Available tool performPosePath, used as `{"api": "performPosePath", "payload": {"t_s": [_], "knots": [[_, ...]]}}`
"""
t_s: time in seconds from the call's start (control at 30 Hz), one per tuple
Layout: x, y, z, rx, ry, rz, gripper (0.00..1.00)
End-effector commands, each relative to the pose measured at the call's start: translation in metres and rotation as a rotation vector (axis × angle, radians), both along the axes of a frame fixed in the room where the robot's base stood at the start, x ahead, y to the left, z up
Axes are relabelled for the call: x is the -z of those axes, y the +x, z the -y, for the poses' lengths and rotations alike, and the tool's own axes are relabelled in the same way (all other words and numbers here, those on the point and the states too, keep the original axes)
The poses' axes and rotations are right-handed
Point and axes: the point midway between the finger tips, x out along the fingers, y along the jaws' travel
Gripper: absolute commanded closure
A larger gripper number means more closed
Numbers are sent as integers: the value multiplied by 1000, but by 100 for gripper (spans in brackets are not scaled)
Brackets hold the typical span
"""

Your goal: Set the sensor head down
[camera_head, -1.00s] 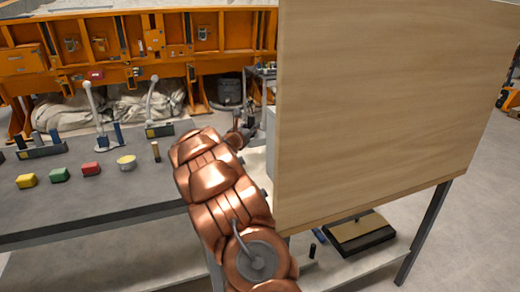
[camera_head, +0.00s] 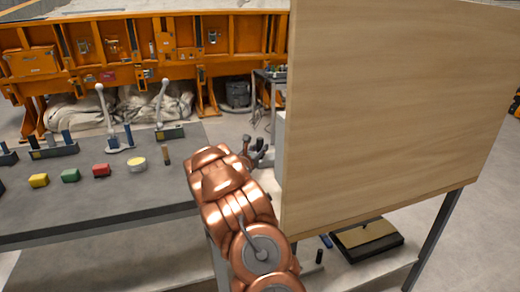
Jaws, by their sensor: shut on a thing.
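My gripper (camera_head: 258,152) shows small and dark at the end of my copper-coloured arm, beside the left edge of a large wooden panel. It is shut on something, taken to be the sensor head. The held thing is mostly hidden by the arm and the panel, so its shape cannot be made out. The grey bench (camera_head: 110,205) lies to the left of my gripper.
The wooden panel (camera_head: 380,110) blocks the right. The bench front is clear.

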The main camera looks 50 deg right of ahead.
Motion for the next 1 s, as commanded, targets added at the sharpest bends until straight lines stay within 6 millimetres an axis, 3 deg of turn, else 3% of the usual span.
{"api": "performPosePath", "payload": {"t_s": [0.1, 0.13, 0.33, 0.77, 1.0], "knots": [[4, 0, 0, 0, -2, 0, 100], [3, 0, 0, 1, -1, 0, 70], [2, 0, 0, 1, 0, 0, 49], [-2, 0, -2, -1, 0, -1, 48], [-1, -6, -35, -3, -3, -4, 48]]}}
